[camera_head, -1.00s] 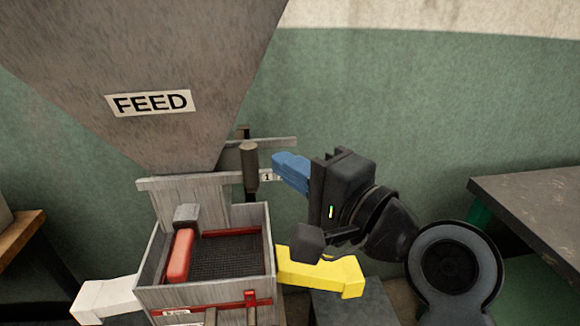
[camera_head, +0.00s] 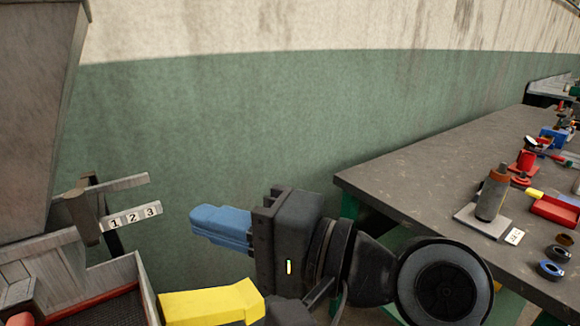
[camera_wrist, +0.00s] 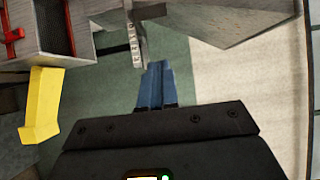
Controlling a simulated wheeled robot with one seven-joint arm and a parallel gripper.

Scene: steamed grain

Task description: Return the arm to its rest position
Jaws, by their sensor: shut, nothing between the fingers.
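My gripper (camera_head: 205,222) has blue fingers, shut together with nothing between them. In the head view it points left, in the air in front of the green wall, right of the hopper machine.
A yellow handle (camera_head: 212,303) sticks out just below my gripper.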

